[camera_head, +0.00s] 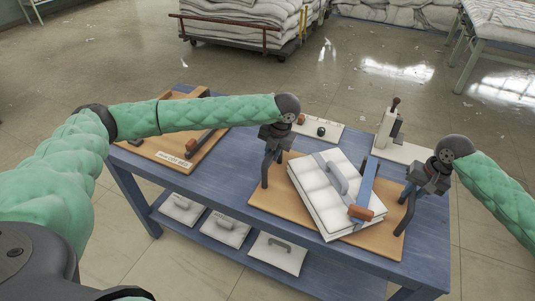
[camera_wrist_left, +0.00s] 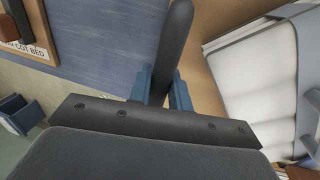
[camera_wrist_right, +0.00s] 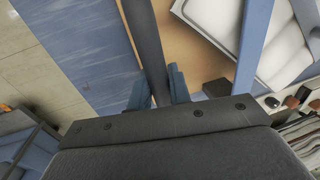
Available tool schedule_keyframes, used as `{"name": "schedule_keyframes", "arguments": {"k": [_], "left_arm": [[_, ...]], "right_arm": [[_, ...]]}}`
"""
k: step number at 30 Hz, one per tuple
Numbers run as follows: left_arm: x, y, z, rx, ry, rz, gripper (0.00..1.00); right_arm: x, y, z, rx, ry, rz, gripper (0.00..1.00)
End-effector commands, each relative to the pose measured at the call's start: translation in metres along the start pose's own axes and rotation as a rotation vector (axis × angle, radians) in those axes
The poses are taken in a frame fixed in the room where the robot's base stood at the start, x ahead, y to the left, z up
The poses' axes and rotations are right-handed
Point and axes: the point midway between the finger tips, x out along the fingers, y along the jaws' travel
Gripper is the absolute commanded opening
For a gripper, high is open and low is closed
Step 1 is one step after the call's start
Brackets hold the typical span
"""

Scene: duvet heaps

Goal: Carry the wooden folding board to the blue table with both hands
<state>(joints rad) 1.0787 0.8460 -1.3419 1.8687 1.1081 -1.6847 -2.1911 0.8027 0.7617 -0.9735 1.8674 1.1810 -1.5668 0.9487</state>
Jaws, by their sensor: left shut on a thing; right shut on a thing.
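The wooden folding board (camera_head: 262,199) is a flat tan panel with a dark upright handle at each side. It is over the front right of the blue table (camera_head: 199,184); I cannot tell whether it rests there or hangs just above. On it lies a white folded quilted bundle (camera_head: 316,187) with a grey strap and a blue bar with an orange-brown end. My left gripper (camera_head: 271,146) is shut on the left handle (camera_wrist_left: 178,40). My right gripper (camera_head: 417,184) is shut on the right handle (camera_wrist_right: 147,45).
Another tan board (camera_head: 188,143) with a label lies at the table's left end. A small pale tray (camera_head: 330,131) and a pale stand (camera_head: 391,137) are behind the held board. White bundles (camera_head: 226,228) lie on the lower shelf. A loaded cart (camera_head: 240,25) stands behind.

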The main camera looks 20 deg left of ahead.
Motion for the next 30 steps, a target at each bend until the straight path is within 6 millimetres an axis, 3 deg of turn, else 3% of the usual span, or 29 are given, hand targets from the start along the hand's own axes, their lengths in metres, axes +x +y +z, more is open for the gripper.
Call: {"name": "schedule_keyframes", "arguments": {"k": [3,4,6,7,19,30], "left_arm": [[0.006,0.002,0.001,-0.004,0.0,0.004,0.0],[0.004,0.002,0.0,-0.004,0.001,0.004,0.25],[0.004,0.002,0.0,-0.004,0.001,0.004,0.39],[0.004,0.002,0.0,-0.003,0.001,0.003,0.41],[-0.004,0.0,0.0,-0.001,0.0,0.001,0.41],[-0.069,-0.001,0.001,0.0,-0.003,0.0,0.41]], "right_arm": [[0.005,0.004,-0.001,0.003,0.002,0.004,0.0],[0.003,0.004,-0.001,0.004,0.001,0.004,0.25],[0.003,0.003,-0.001,0.003,0.0,0.004,0.39],[0.003,0.003,-0.001,0.003,0.0,0.003,0.41],[0.004,0.001,0.0,0.001,0.0,0.001,0.41],[0.004,0.001,0.0,0.0,0.0,0.0,0.41]]}}
